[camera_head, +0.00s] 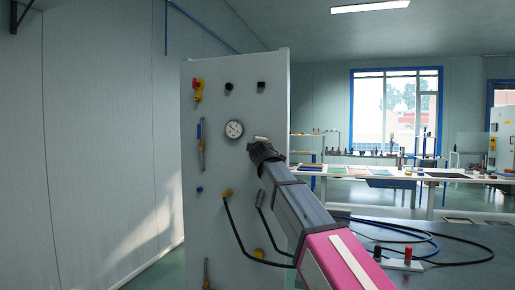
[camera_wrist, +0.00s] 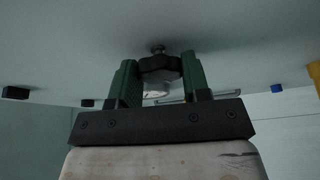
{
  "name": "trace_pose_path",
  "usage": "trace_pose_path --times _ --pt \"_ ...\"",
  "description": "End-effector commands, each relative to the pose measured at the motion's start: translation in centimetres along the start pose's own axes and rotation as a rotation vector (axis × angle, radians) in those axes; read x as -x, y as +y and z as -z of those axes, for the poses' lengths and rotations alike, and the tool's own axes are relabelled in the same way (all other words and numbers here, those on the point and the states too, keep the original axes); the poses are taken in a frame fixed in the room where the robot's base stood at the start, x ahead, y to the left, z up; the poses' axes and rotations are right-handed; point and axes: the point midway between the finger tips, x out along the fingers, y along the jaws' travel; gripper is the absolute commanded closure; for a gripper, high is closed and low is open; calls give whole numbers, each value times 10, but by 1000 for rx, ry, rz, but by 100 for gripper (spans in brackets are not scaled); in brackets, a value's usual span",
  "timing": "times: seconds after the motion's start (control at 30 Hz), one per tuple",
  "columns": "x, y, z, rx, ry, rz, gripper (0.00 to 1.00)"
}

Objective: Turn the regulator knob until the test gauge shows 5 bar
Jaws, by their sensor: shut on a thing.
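A black lobed knob (camera_wrist: 160,64) on a short metal stem sticks out of the pale panel in the wrist view. My gripper (camera_wrist: 158,76) has its two green fingers on either side of this knob and is shut on it. In the head view my gripper (camera_head: 260,148) reaches the panel's right part, and the arm hides the knob there. The round white gauge (camera_head: 234,129) sits on the panel just left of my gripper. Its dial is too small to read.
The panel (camera_head: 215,215) also carries a red and yellow valve (camera_head: 198,89), two black knobs (camera_head: 228,86) above the gauge, and a yellow fitting (camera_head: 227,192) with a black hose below. A dark table (camera_head: 440,235) with hoses stands at right.

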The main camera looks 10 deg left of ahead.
Motion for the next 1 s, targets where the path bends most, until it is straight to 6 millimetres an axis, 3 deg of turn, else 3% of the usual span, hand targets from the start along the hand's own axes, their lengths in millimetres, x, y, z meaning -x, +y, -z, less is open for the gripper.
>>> trace_pose_path --times 1.0 --pt "-1 1 2 861 0 360 80"
